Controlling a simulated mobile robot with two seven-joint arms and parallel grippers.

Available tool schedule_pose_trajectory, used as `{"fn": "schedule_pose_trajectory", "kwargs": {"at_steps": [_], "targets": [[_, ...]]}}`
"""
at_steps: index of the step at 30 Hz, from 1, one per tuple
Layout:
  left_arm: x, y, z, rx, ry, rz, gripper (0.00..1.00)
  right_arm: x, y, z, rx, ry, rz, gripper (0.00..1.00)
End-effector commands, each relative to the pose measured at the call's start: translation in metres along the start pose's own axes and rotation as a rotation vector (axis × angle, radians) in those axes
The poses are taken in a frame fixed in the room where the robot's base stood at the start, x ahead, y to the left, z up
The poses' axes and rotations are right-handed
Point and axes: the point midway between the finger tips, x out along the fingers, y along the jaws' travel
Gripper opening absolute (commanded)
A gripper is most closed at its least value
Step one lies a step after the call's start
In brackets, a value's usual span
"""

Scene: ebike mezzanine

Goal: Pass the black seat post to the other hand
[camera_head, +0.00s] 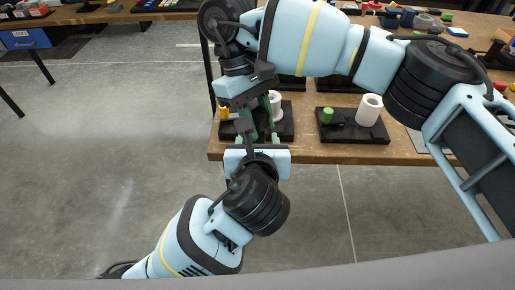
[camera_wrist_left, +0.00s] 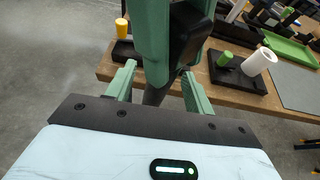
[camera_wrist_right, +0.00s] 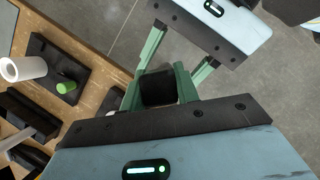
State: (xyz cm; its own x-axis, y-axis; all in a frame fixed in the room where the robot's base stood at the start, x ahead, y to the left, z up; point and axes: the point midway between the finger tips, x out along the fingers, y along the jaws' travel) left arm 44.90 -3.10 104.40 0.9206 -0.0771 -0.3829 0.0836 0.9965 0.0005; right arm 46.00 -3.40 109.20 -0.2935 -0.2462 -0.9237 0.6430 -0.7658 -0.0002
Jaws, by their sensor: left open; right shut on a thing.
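The black seat post shows between the green fingers of my right gripper (camera_wrist_right: 160,88) in the right wrist view, where its dark end (camera_wrist_right: 158,89) faces the camera. My right gripper is shut on it. In the left wrist view the post (camera_wrist_left: 155,95) runs down between the two spread fingers of my left gripper (camera_wrist_left: 158,72). My left gripper is open, with a gap on each side of the post. In the head view the left gripper (camera_head: 257,143) points up at the right gripper (camera_head: 261,127) from below, very close. The grippers hide most of the post there.
The wooden workbench (camera_head: 310,152) is just behind the grippers. Black fixture trays stand on it, one with a white cylinder (camera_head: 369,109) and a green peg (camera_head: 327,115). A yellow part (camera_head: 223,113) sits left of the grippers. The floor at left is clear.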

Motion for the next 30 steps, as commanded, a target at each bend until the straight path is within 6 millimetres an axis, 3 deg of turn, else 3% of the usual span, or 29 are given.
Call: {"fn": "schedule_pose_trajectory", "kwargs": {"at_steps": [6,14,27,28,30], "targets": [[0.0123,-0.0005,0.0003,0.0,0.0,-0.002,0.53,-0.0007,0.0,0.0002,0.0,0.001,0.0,0.0],[0.0132,-0.0004,0.0004,0.0,0.0,-0.002,0.53,-0.0007,0.0,0.0002,0.0,0.001,0.0,0.0],[0.013,-0.0003,0.0004,0.0,-0.001,-0.001,0.0,-0.0006,0.0002,0.0003,0.0,0.001,0.001,0.0],[0.0128,-0.0003,0.0011,-0.001,-0.002,-0.002,0.0,-0.0006,0.0002,0.0003,0.0,0.0,0.001,0.33],[0.0128,-0.0003,0.0011,-0.001,-0.002,-0.001,0.0,-0.0006,0.0003,0.0003,0.001,0.001,0.001,0.42]]}}
